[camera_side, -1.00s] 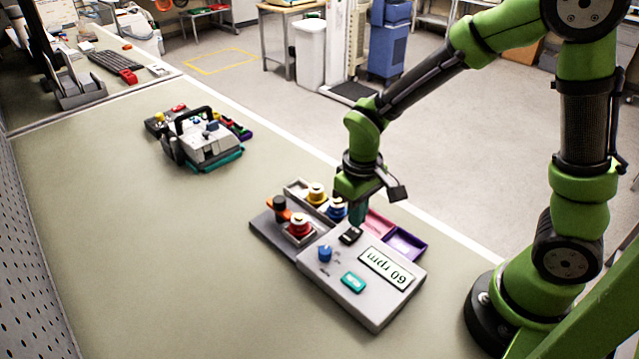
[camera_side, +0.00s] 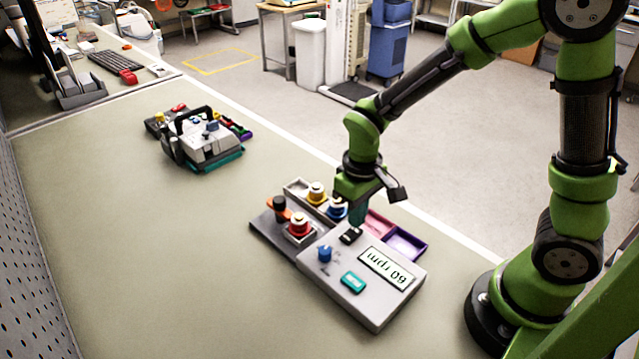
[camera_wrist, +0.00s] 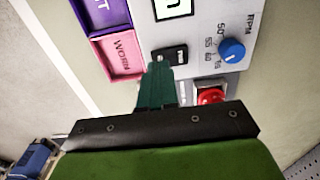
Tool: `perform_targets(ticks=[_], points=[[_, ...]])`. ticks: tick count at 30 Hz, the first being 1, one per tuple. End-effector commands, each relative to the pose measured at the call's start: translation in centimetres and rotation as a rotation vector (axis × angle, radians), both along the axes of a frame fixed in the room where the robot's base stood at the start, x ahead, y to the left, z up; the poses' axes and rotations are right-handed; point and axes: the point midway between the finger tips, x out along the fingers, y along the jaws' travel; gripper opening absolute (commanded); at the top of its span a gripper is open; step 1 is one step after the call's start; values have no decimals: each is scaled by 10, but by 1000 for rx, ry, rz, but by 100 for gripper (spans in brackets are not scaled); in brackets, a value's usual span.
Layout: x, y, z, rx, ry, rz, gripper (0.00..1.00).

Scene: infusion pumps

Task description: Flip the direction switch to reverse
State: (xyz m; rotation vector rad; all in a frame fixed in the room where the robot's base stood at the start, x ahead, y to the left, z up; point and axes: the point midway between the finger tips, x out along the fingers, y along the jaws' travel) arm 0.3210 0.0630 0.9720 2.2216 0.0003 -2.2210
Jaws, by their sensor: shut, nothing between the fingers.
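The pump's grey control panel (camera_side: 381,312) faces up on the bench, with a display reading 60 rpm (camera_side: 387,269). The direction switch is a small black rocker (camera_side: 350,235) at the panel's edge. It also shows in the wrist view (camera_wrist: 176,55), where its setting is too small to read. My gripper (camera_side: 357,219) is shut and empty. Its teal fingertips (camera_wrist: 160,68) point at the switch and appear right at its near edge in the wrist view. I cannot tell whether they touch it.
A blue speed knob (camera_wrist: 231,50) and a teal button (camera_side: 353,282) sit on the panel. A pink tray (camera_wrist: 118,52), a purple tray (camera_side: 406,244) and red, yellow and blue knobbed parts stand beside it. Another pump (camera_side: 208,145) is farther back; bench on the left is clear.

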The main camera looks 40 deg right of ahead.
Motion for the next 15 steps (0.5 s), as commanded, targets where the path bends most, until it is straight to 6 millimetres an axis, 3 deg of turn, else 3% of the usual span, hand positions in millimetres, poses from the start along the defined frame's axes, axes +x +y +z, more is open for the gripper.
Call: perform_targets(ticks=[15], points=[[0, 0, -8, 0, 2, 0, 0]])
